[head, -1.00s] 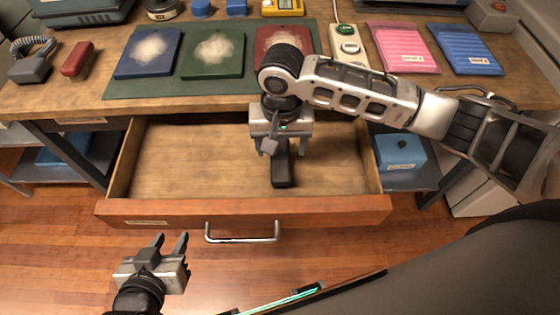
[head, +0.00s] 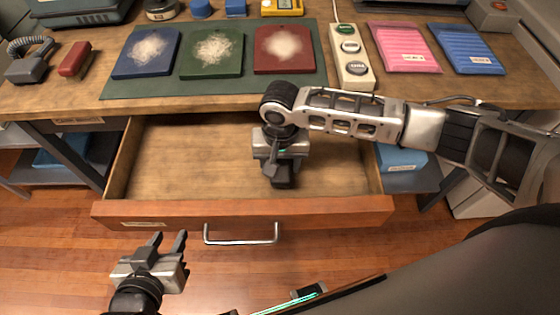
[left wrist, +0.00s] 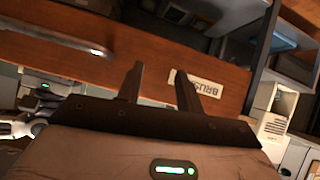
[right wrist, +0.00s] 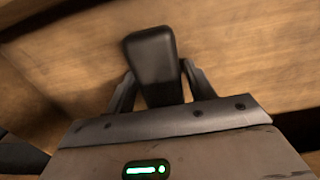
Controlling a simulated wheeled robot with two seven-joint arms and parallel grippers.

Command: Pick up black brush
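The black brush (head: 282,182) lies in the open wooden drawer (head: 190,165). In the head view my right gripper covers most of it. My right gripper (head: 281,170) is down in the drawer over the brush. In the right wrist view the brush (right wrist: 152,58) sits between the two fingers of the right gripper (right wrist: 157,85), which are apart with a visible gap on the left side. Whether the right finger touches the brush, I cannot tell. My left gripper (head: 168,245) is open and empty in front of the drawer, and it also shows in the left wrist view (left wrist: 162,80).
The drawer front has a metal handle (head: 241,236) and a label (left wrist: 195,84). On the table above stand blue, green and red boards (head: 285,50) on a green mat, a button strip (head: 351,58) and pink and blue packs. The drawer floor left of the brush is clear.

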